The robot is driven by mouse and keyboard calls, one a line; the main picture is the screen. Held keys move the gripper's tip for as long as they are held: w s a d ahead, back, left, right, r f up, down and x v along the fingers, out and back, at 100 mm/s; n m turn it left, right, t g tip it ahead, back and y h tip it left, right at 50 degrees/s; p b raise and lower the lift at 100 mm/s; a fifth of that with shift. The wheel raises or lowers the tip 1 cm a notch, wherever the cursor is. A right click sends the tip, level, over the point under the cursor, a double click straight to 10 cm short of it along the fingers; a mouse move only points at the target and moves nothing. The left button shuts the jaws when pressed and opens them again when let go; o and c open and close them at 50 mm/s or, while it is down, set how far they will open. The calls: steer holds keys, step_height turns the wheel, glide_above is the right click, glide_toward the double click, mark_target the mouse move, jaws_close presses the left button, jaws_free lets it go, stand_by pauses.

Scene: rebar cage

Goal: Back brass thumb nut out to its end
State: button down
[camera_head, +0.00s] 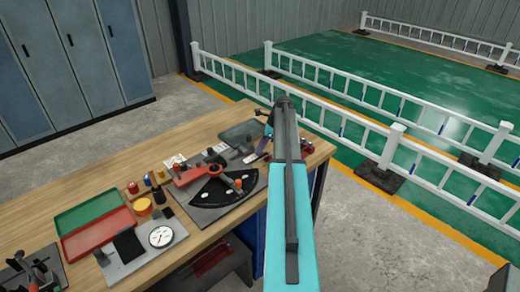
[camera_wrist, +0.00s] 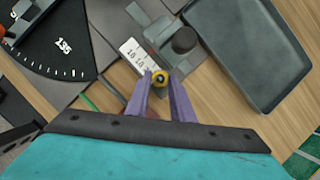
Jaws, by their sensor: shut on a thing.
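The brass thumb nut (camera_wrist: 160,76) shows in the wrist view as a small yellow round piece with a dark centre. My gripper (camera_wrist: 160,83) has its two purple fingers on either side of it, shut on it at the fingertips. A white scale plate with numbers (camera_wrist: 133,54) and a grey metal block with a dark round knob (camera_wrist: 184,40) lie just beyond the nut. In the head view my gripper (camera_head: 263,147) is partly hidden by my arm at the bench's far right end, and the nut cannot be made out there.
A black protractor plate (camera_head: 212,193) with a red arm lies left of my gripper. A dark grey tray (camera_wrist: 246,97) is close on the right in the wrist view. Red (camera_head: 98,232) and green (camera_head: 88,207) trays and a dial gauge (camera_head: 161,236) stand further left on the wooden bench.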

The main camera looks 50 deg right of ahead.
steer(key=shift+w+d+n+g+y, duration=0.1)
steer(key=shift+n+g+y, duration=0.2)
steer(key=shift+n, duration=0.7)
steer(key=c, duration=1.8)
jaws_free()
steer(key=shift+r, duration=0.1)
steer(key=shift+b+v, duration=2)
steer(key=shift+v, duration=4.85)
